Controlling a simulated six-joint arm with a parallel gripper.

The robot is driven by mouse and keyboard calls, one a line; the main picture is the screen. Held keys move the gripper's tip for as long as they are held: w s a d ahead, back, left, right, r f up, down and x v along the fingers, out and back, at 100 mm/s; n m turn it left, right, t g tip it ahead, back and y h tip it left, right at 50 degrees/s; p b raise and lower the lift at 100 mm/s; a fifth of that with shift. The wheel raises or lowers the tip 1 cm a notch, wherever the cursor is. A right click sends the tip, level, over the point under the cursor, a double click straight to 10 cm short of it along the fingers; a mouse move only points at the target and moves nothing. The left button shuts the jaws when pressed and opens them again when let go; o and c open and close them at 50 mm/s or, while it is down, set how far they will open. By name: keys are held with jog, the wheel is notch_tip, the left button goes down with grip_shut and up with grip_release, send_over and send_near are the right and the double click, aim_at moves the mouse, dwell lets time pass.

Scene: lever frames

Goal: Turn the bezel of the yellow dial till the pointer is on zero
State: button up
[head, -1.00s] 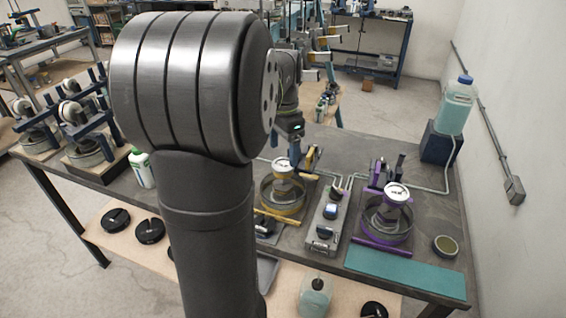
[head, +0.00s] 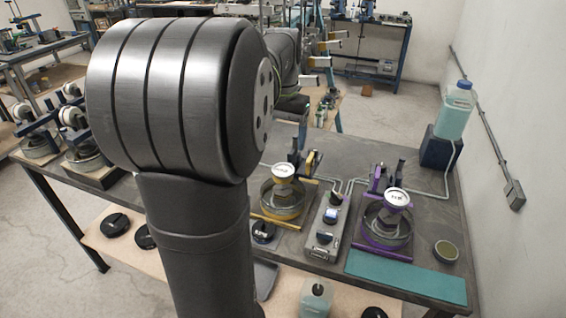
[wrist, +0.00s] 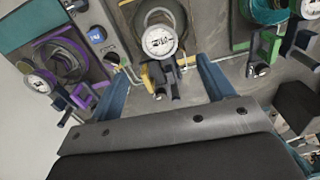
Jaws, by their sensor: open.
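The yellow dial has a white face (head: 283,171) on a yellow-trimmed fixture over a round dish (head: 281,200), left of the grey control box in the head view. In the wrist view its face (wrist: 159,41) is near the top centre; its pointer is too small to read. In the head view my arm hides the gripper.
A purple fixture with a similar dial (head: 396,198) stands to the right. A grey control box (head: 325,230) lies between the two. A teal mat (head: 406,276), a small round tin (head: 446,250) and a bottle of teal liquid (head: 456,110) are farther right.

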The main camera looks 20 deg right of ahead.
aim_at(283, 169)
notch_tip(283, 169, down, 9)
jog(key=shift+r, duration=0.2)
jog(key=c, duration=1)
